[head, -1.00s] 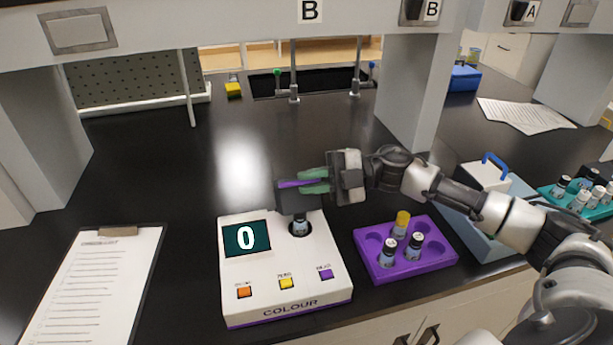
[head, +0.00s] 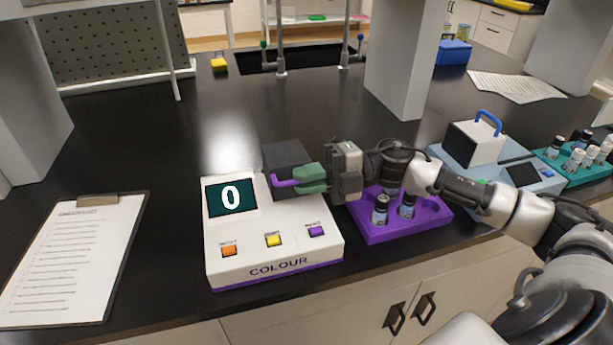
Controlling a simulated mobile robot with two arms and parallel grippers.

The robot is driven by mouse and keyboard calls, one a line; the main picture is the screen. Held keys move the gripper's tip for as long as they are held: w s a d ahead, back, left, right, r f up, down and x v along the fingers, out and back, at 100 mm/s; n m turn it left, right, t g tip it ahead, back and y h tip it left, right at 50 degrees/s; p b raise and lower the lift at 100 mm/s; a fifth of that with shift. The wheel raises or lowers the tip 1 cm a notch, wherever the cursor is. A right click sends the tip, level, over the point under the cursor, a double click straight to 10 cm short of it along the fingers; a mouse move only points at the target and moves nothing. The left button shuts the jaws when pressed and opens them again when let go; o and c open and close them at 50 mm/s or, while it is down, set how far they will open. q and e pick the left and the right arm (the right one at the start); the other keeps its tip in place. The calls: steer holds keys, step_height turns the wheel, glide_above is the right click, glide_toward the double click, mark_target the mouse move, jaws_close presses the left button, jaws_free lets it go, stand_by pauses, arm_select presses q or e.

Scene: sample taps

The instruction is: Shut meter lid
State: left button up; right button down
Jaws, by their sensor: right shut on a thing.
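The white colour meter (head: 225,268) stands on the dark bench, with a 0 on its screen (head: 231,197). Its dark grey lid (head: 286,157) is down over the sample well at the back right of the meter, and the well and the vial in it are hidden. Whether the lid is fully seated I cannot tell. A purple handle (head: 284,182) sticks out at the lid's front. My right gripper (head: 309,178), with green fingertips, comes from the right and is shut on this handle. My left gripper is not in view.
A purple rack (head: 395,232) with dark-capped vials stands close right of the meter, partly behind my right arm. Further right are a blue-handled grey device (head: 474,145) and a teal rack (head: 583,177) of vials. A clipboard (head: 68,255) lies left. The bench behind the meter is clear.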

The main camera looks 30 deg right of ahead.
steer(key=shift+s+f, duration=0.1)
steer(key=shift+f, duration=0.1)
steer(key=c, duration=1.2)
jaws_free()
steer(key=b+v, duration=0.2)
steer(key=v, duration=0.5)
steer(key=shift+d, duration=0.25)
